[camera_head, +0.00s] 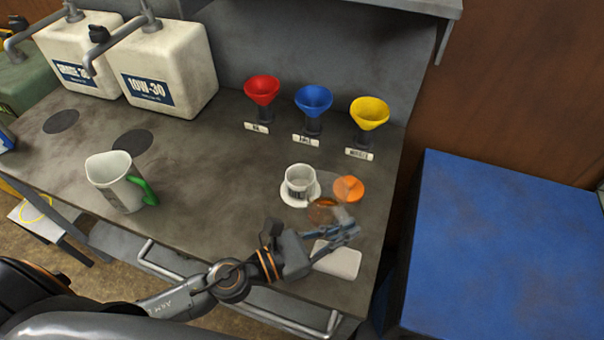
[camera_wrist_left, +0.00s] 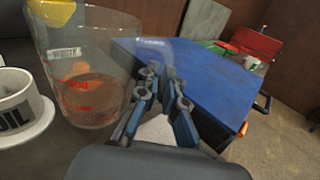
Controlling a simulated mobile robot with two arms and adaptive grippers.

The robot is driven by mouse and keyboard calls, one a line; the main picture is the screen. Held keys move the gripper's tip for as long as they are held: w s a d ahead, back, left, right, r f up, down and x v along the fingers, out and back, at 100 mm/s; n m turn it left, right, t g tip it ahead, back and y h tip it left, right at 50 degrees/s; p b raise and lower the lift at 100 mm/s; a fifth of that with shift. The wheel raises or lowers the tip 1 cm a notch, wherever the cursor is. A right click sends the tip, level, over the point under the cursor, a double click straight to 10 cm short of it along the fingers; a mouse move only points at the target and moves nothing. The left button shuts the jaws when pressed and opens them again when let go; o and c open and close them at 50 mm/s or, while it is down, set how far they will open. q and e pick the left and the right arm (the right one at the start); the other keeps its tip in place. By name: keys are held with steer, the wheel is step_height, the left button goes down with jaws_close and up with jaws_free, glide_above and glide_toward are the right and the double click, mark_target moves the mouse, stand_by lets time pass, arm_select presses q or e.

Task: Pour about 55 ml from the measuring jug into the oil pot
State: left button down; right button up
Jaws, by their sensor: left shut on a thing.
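The measuring jug (camera_head: 322,209) is clear, with amber liquid low inside. In the left wrist view the jug (camera_wrist_left: 95,60) shows red marks, and the liquid stands near the lower ones. It looks about upright; I cannot tell whether its base touches the bench. My left gripper (camera_head: 343,229) is shut on the jug's right side; its fingers (camera_wrist_left: 162,105) show close together. The white oil pot (camera_head: 299,180) stands upright on a white saucer (camera_head: 287,196), just behind and left of the jug. The pot also shows at the left wrist view's left edge (camera_wrist_left: 15,95). My right gripper is out of view.
An orange disc (camera_head: 349,188) lies right of the pot. A white pad (camera_head: 337,260) lies near the front edge. A white jug with a green handle (camera_head: 118,184) stands left. Red (camera_head: 262,90), blue (camera_head: 313,101) and yellow (camera_head: 369,112) funnels stand behind. The bench's middle is clear.

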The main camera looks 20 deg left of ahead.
mark_target(323, 216)
arm_select(q)
steer(key=shift+w+a+r+n, duration=0.15)
steer(key=shift+w+a+n, duration=0.2)
steer(key=shift+n, duration=0.45)
steer(key=w+a+n+p, duration=0.1)
steer(key=n, duration=0.1)
steer(key=w+r+n+p, duration=0.1)
steer(key=shift+a+r+n, duration=0.15)
steer(key=shift+a+n, duration=0.25)
steer(key=r+n+p, duration=0.1)
steer(key=w+a+r+p, duration=0.1)
steer(key=p, duration=0.1)
steer(key=shift+w+a+r+n, duration=0.2)
steer(key=shift+r+n, duration=0.2)
steer(key=shift+w+a+r+n+p, duration=0.2)
steer(key=shift+r+n+p, duration=0.25)
steer(key=shift+p, duration=0.05)
steer(key=shift+w+a+r+n+p, duration=0.15)
steer(key=shift+w+r+n+p, duration=0.05)
steer(key=shift+r+n+p, duration=0.25)
steer(key=shift+w+f+n, duration=0.1)
steer(key=shift+f+n, duration=0.2)
steer(key=shift+f, duration=0.05)
steer(key=shift+w+a+r+n, duration=0.1)
steer(key=shift+w+a+n, duration=0.1)
steer(key=shift+n, duration=0.3)
steer(key=shift+w+a+r+n+p, duration=0.2)
steer(key=shift+r+n+p, duration=0.2)
steer(key=shift+p, duration=0.25)
